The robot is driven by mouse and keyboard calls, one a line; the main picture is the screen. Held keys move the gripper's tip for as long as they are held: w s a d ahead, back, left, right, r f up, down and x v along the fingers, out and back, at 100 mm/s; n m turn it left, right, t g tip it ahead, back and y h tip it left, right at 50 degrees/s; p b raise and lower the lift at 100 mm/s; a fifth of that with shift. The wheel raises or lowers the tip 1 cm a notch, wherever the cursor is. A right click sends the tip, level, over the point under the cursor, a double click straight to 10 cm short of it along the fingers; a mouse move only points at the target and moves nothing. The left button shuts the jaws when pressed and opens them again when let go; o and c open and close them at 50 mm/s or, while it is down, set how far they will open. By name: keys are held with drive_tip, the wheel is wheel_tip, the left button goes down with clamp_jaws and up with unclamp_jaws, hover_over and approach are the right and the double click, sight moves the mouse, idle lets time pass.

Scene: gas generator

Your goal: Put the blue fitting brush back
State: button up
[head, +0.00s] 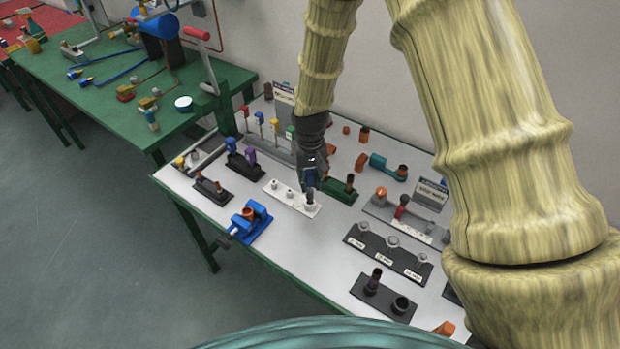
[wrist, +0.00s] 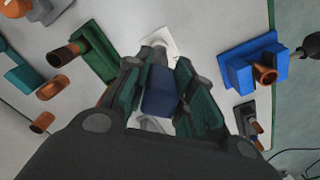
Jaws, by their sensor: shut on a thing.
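My gripper (head: 309,178) points down over a white holder plate (head: 275,187) on the light table. In the wrist view my gripper (wrist: 160,98) is shut on the blue fitting brush (wrist: 160,103), whose blue body shows between the dark green fingers. In the head view the fingers mostly hide the brush. Its lower end meets the right end of the white plate; I cannot tell whether it sits in the hole there or just above it. The plate also shows beyond the fingertips in the wrist view (wrist: 160,38).
A green block (head: 341,189) with a brown pipe stands close right of my gripper. A blue vise (head: 250,221) is at the front left. A dark tray (head: 388,252) with several grey fittings lies to the right. The table in front of the white plate is bare.

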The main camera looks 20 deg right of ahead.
sight(310, 191)
drive_tip(key=shift+f+b, duration=1.3)
drive_tip(key=shift+f, duration=1.45)
drive_tip(key=o, duration=1)
drive_tip(key=shift+c, duration=0.2)
drive_tip(key=shift+r, duration=0.1)
wheel_tip(310, 191, up, 12)
drive_tip(key=shift+f, duration=0.1)
